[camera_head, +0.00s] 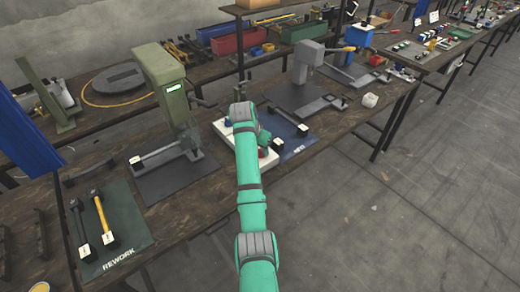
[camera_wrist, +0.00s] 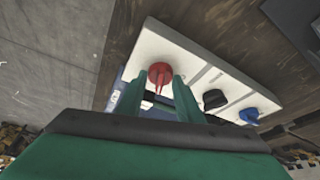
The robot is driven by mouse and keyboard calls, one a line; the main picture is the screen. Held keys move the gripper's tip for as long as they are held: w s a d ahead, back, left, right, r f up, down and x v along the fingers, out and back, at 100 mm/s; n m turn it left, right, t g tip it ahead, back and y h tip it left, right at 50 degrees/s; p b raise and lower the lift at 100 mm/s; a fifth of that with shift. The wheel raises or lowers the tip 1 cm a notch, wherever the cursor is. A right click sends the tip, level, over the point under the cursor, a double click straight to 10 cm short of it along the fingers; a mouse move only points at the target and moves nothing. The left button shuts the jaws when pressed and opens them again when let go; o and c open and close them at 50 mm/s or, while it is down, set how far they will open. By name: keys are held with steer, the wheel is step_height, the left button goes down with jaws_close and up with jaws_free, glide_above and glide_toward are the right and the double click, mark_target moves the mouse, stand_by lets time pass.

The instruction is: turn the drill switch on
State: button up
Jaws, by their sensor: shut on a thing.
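A white switch panel (camera_wrist: 190,50) crosses the wrist view at an angle, with a red knob (camera_wrist: 160,71), a black knob (camera_wrist: 215,98) and a blue knob (camera_wrist: 249,115) in a row. My gripper (camera_wrist: 158,92) has its two green fingers on either side of the red knob and is shut on it. I cannot tell which knob is the drill switch, as the labels are not readable. In the head view the panel (camera_head: 219,128) lies on the bench, partly hidden by my green arm. The red knob (camera_head: 263,152) shows just right of the arm; my fingers are hidden there.
A green press (camera_head: 167,85) stands left of the panel and a grey press (camera_head: 306,65) stands right of it. A blue mat (camera_head: 292,130) lies beside the panel. A dark green REWORK mat (camera_head: 124,215) holds tools at the front left. The floor at right is clear.

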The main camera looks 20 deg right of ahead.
stand_by(0.3)
steer(key=o, duration=1)
steer(key=v, duration=1.1)
steer(key=shift+w, duration=0.1)
steer(key=shift+f, duration=0.1)
